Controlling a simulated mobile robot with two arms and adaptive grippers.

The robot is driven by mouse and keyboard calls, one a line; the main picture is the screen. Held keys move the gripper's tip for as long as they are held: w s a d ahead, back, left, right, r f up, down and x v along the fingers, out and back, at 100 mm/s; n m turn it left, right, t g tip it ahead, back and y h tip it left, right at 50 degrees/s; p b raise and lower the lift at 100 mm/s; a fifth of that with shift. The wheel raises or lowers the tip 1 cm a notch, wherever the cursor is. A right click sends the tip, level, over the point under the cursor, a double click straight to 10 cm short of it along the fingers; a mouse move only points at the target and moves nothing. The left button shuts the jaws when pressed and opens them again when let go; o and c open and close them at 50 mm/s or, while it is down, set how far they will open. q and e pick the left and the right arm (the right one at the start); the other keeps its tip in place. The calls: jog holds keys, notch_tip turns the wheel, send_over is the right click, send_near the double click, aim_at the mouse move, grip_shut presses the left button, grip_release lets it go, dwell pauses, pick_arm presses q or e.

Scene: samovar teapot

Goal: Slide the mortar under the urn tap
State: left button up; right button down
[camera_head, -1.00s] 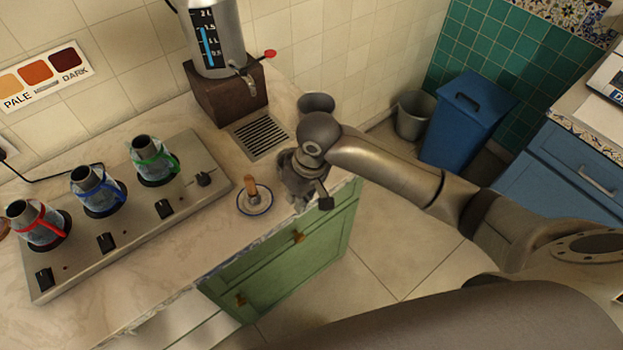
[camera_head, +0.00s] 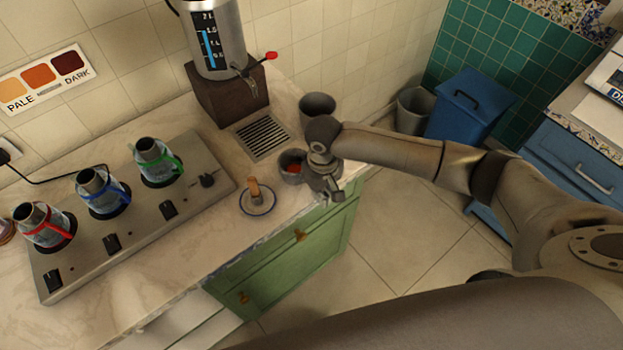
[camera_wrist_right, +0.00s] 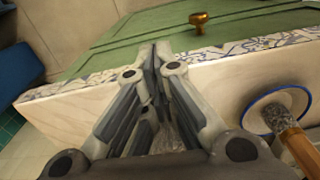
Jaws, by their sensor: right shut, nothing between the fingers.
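A small dark round vessel with something red inside, seemingly the mortar (camera_head: 290,172), stands on the counter near its right edge. My right gripper (camera_head: 336,194) is just right of it, shut and empty, and partly covers its right side. Whether they touch is unclear. The metal urn (camera_head: 215,40) sits on a dark brown block. Its tap (camera_head: 243,72) has a red-tipped lever and hangs toward a slotted drip grate (camera_head: 263,138), which is bare. My left gripper is out of view.
A wooden-handled pestle (camera_head: 254,187) stands on a blue-rimmed saucer (camera_head: 258,208) left of the vessel; it also shows in the right wrist view (camera_wrist_right: 296,145). A larger grey cup (camera_head: 317,104) is behind. A burner plate (camera_head: 130,225) with several glass pots fills the left.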

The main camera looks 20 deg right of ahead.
jog(key=shift+w+a+r+p, duration=0.1)
jog(key=shift+w+a+p, duration=0.2)
jog(key=shift+w, duration=0.7)
jog(key=shift+w+a+r+p, duration=0.1)
jog(key=shift+w+a, duration=0.25)
jog(key=shift+w, duration=0.6)
